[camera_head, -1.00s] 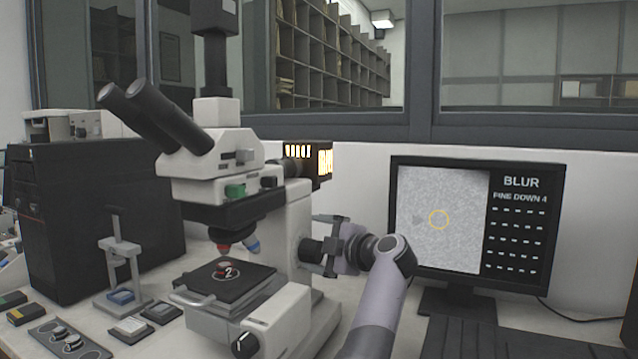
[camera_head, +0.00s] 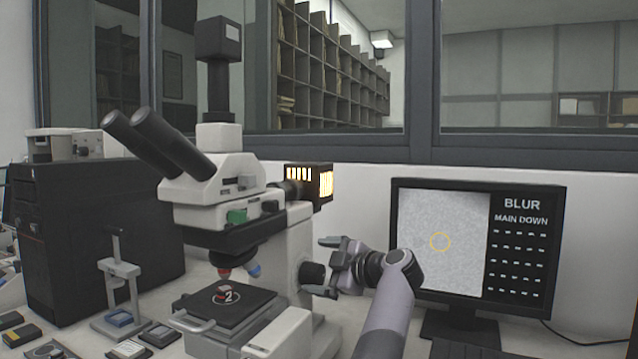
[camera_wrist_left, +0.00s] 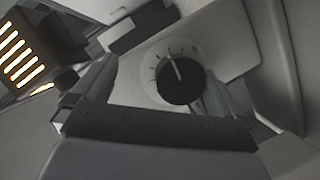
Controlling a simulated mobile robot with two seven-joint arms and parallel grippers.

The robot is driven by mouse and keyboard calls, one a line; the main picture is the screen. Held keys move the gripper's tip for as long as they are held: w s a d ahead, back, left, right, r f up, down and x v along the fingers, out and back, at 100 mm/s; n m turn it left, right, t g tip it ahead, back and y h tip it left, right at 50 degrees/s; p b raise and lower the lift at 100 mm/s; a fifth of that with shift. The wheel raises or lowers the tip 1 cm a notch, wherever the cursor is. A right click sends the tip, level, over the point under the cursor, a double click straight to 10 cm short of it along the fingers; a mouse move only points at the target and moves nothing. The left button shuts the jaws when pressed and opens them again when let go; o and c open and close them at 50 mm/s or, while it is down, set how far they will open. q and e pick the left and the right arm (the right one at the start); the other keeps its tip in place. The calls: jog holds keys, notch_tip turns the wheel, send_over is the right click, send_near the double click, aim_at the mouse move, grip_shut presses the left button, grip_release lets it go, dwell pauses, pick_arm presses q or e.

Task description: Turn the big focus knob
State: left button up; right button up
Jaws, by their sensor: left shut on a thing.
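The big focus knob (camera_head: 312,273) is a dark round knob on the right side of the white microscope (camera_head: 300,235). In the left wrist view the black knob (camera_wrist_left: 180,80) has a white pointer line and sits on a pale dial with tick marks. My left gripper (camera_head: 322,266) is shut on the knob, one finger above and one below it in the head view. In the wrist view its fingers (camera_wrist_left: 160,92) lie on either side of the knob. The monitor (camera_head: 478,245) reads "BLUR" and "MAIN DOWN", beside a pale, nearly featureless picture with a yellow circle. My right gripper is not in view.
The stage (camera_head: 225,302) holds a sample marked 2 under the objectives. A glowing lamp housing (camera_head: 310,182) sticks out above my gripper. A black computer case (camera_head: 95,235) stands at the left.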

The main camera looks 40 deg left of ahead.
pick_arm(q)
notch_tip(320, 180, up, 19)
jog(key=s+n+t+y, duration=0.1)
jog(key=n, duration=0.1)
jog(key=shift+s+a+f+n, duration=0.15)
jog(key=shift+n, duration=0.25)
jog(key=f+m, duration=0.1)
jog(key=f, duration=1)
jog(key=w+f+m+g, duration=0.1)
jog(key=f, duration=0.5)
jog(key=shift+w+f+m+h, duration=0.1)
jog(key=shift+f+m+h, duration=0.2)
jog(key=shift+h, duration=0.1)
jog(key=shift+f+v, duration=0.2)
jog(key=shift+v, duration=0.8)
jog(key=p, duration=0.3)
send_near(317, 264)
jog(key=shift+w+a+f, duration=0.25)
jog(key=shift+w+a, duration=0.15)
jog(key=shift+a, duration=0.1)
jog(key=shift+p, duration=0.3)
jog(key=shift+p, duration=0.3)
